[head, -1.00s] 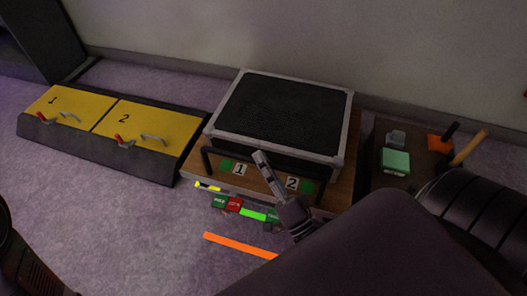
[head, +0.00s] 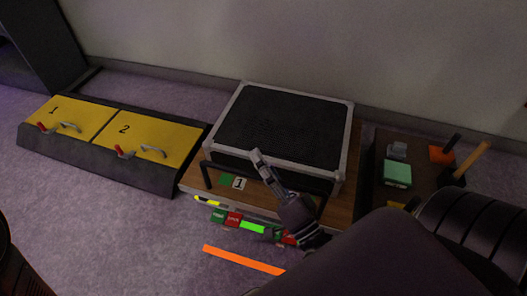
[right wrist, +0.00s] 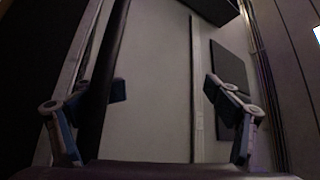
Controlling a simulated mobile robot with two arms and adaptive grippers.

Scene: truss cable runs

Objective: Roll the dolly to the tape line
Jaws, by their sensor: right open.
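The dolly (head: 338,205) is a low wooden platform by the wall, carrying a black case (head: 285,125) with a pale metal frame. A black push bar (head: 205,176) runs along its front. An orange tape line (head: 243,260) lies on the floor in front of it, apart from the dolly. My right gripper (head: 262,164) is open over the bar's middle, hiding part of the front. In the right wrist view, a dark bar (right wrist: 108,60) passes near the left finger of the open right gripper (right wrist: 165,88); contact cannot be told. My left gripper is not in view.
Yellow panels (head: 145,135) numbered 1 and 2, with handles, stand left on a dark base. A dark cart (head: 375,190) with a green box (head: 397,174) and tools stands close on the right. Floor at front left is clear.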

